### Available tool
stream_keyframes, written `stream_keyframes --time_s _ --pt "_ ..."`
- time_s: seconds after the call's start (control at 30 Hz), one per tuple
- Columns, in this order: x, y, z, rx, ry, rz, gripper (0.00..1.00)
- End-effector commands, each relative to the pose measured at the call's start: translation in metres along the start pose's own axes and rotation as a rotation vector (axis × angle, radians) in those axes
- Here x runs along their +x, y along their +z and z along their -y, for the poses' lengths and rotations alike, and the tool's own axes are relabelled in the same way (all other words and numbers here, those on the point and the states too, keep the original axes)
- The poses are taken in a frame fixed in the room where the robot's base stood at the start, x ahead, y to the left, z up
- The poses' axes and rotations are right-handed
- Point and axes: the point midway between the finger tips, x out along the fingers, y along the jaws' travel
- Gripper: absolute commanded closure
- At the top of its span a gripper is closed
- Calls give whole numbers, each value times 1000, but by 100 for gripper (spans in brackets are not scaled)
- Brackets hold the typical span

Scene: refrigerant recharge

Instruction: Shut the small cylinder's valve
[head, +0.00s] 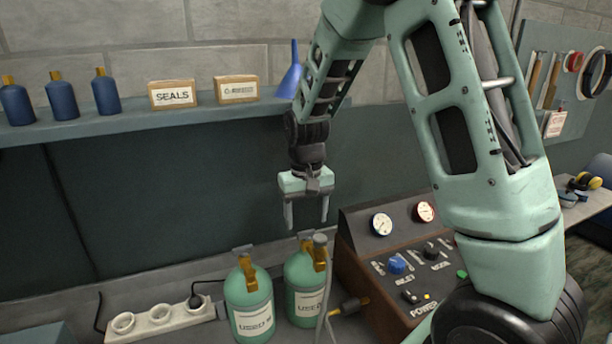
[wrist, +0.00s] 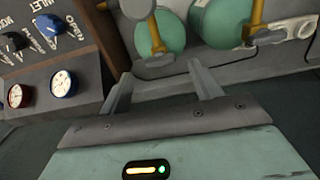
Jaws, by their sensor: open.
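Two green cylinders with "USED" labels stand side by side on the bench, a left one (head: 249,300) and a right one (head: 303,290). Each has a brass-coloured valve part on top, the left valve (head: 247,272) and the right valve (head: 306,246). I cannot tell which cylinder is the small one. A grey-capped upright piece (head: 320,240) stands in front of the right cylinder and partly hides it. My gripper (head: 307,223) is open and empty above the right cylinder, apart from it. In the wrist view both cylinders (wrist: 160,36) (wrist: 218,22) lie beyond my open fingers (wrist: 159,76).
A control panel (head: 350,262) with gauges and knobs stands right of the cylinders. A power strip (head: 160,320) lies to their left. A shelf (head: 130,122) above holds blue bottles (head: 62,97), boxes (head: 173,95) and a blue funnel (head: 291,75). A brass fitting (head: 350,306) sticks out near the panel.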

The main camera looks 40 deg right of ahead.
Motion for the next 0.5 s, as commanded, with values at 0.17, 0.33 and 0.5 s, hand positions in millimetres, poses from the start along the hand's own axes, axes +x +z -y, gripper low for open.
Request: stream_keyframes --time_s 0.17,0.33,0.5 --pt "-43 -2 1 -1 -2 -9 36" --pt "-82 -1 0 0 -2 -9 36" --pt "-114 -1 0 0 -1 -6 36"
